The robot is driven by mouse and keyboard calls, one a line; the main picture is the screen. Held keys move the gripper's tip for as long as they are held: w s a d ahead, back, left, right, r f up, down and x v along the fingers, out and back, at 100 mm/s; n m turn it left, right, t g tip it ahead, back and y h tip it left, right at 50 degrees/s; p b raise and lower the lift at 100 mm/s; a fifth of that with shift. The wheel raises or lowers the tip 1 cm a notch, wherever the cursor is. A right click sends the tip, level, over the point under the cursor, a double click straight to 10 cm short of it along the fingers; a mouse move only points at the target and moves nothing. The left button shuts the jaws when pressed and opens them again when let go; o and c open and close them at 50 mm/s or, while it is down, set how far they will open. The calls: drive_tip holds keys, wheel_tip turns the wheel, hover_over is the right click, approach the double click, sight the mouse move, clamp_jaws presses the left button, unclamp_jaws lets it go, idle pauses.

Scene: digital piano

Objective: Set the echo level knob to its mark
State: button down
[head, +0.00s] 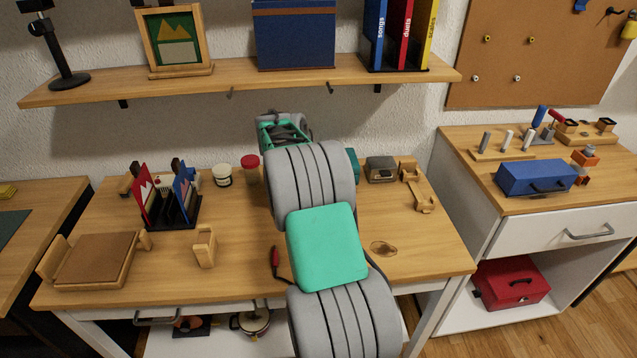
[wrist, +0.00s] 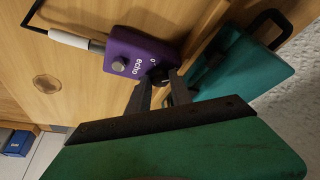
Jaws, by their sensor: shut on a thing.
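The purple echo box (wrist: 150,50) lies on the wooden desk in the wrist view, with white "echo" lettering and a grey round button or knob on its far side. My gripper (wrist: 162,82) reaches to the near edge of the box. Its two dark fingers are closed in on a small dark knob there, which I take to be the echo level knob; the fingertips mostly hide it. I cannot make out the knob's pointer or its mark. In the head view my arm hides the purple box.
A white-tipped plug with a cable (wrist: 75,40) meets the box's side. A teal box (wrist: 240,62) stands close beside it, near the wall. On the desk (head: 235,285) are a card rack (head: 180,212), jars and a wooden stand (head: 205,247). The shelf (head: 210,82) hangs above.

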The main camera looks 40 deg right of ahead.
drive_tip(key=m+p, duration=0.1)
drive_tip(key=m+g+p, duration=0.1)
drive_tip(key=m, duration=0.1)
drive_tip(key=m+p, duration=0.1)
drive_tip(key=shift+w+r+m+g, duration=0.25)
drive_tip(key=shift+m+g, duration=0.05)
drive_tip(key=shift+g, duration=0.1)
drive_tip(key=m+p, duration=0.1)
drive_tip(key=p, duration=0.2)
drive_tip(key=m+g+y+p, duration=0.1)
drive_tip(key=m+p, duration=0.1)
drive_tip(key=shift+w+d+r+m+p, duration=0.1)
drive_tip(key=shift+r+m+p, duration=0.1)
drive_tip(key=shift+m+p, duration=0.15)
drive_tip(key=m+p, duration=0.2)
drive_tip(key=p, duration=0.1)
drive_tip(key=shift+f+g+y+p, duration=0.15)
drive_tip(key=shift+g+y+p, duration=0.15)
drive_tip(key=shift+g+p, duration=0.1)
drive_tip(key=shift+d+f+m+p, duration=0.15)
drive_tip(key=shift+m+p, duration=0.2)
drive_tip(key=shift+p, duration=0.45)
drive_tip(key=shift+f, duration=0.15)
drive_tip(key=c, duration=1.1)
unclamp_jaws()
drive_tip(key=shift+c, duration=0.2)
drive_tip(key=shift+f, duration=0.1)
